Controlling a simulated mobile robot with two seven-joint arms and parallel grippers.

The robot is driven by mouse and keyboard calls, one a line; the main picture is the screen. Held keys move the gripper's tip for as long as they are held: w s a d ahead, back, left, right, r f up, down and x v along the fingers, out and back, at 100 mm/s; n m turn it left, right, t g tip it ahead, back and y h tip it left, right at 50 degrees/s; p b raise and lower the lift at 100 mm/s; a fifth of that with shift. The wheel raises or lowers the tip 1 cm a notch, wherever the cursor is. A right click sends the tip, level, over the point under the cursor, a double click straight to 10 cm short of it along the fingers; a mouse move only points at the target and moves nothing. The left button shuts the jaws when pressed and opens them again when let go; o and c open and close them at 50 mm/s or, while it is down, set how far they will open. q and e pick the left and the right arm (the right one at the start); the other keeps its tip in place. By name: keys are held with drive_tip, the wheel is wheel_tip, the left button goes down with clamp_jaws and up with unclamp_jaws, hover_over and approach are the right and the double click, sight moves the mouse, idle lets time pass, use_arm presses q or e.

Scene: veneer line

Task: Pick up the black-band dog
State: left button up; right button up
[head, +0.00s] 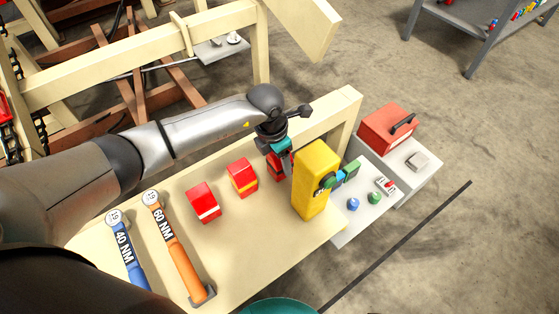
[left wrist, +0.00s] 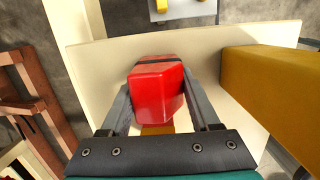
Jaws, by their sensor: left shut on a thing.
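The black-band dog is a small red block (left wrist: 156,88) with a dark band along its far edge in the left wrist view. My left gripper (left wrist: 157,82) has one finger on each side of it and is shut on it. In the head view my left gripper (head: 279,160) points down at the far edge of the cream bench, and the red dog (head: 285,166) is partly hidden by it. I cannot tell whether the dog still touches the bench. My right gripper is in neither view.
A yellow box (head: 316,180) stands close right of my left gripper. Two other red dogs, one with a white band (head: 204,203) and one with a yellow band (head: 242,178), sit to the left. Blue (head: 125,250) and orange (head: 177,250) wrenches lie nearer. A red case (head: 387,129) is beyond.

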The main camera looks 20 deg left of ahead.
use_arm(q)
clamp_jaws()
drive_tip(key=shift+r, duration=0.15)
